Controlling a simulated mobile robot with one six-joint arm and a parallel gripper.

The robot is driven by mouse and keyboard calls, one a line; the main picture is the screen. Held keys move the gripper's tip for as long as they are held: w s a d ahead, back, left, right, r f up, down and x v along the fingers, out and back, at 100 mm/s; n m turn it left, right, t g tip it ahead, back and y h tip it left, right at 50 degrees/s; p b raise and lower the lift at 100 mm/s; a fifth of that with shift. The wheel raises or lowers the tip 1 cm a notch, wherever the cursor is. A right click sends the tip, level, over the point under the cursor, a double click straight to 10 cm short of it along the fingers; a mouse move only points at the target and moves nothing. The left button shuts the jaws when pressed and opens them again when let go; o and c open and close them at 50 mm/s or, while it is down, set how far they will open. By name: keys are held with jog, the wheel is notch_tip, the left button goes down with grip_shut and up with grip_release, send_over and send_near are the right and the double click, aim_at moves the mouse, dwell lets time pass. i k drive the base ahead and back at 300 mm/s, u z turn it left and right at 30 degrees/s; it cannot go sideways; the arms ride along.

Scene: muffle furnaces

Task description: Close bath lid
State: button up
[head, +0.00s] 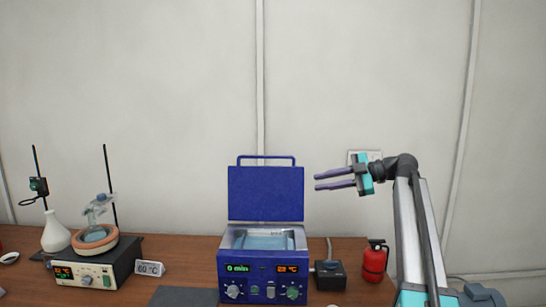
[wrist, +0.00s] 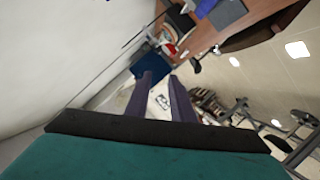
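The blue bath (head: 263,286) stands on the wooden bench in the middle of the head view. Its blue lid (head: 266,193) is raised upright at the back, with a handle (head: 266,157) along its top edge. The basin under it is uncovered. My gripper (head: 316,182) is to the right of the lid, near its height, with its fingers pointing left and apart. It holds nothing and looks clear of the lid. In the wrist view the two purple fingers (wrist: 162,82) show a gap between them, and a dark blue panel (wrist: 152,66), likely the lid, lies beyond the fingertips.
A hotplate (head: 97,270) with a round dish and flask stands at left, beside a 60 °C sign (head: 150,268). A small dark box (head: 330,275) and a red extinguisher (head: 374,260) are right of the bath. A dark mat (head: 184,297) lies left of it.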

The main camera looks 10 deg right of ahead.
aim_at(256, 193)
jog(key=i, duration=1.3)
jog(key=u, duration=0.05)
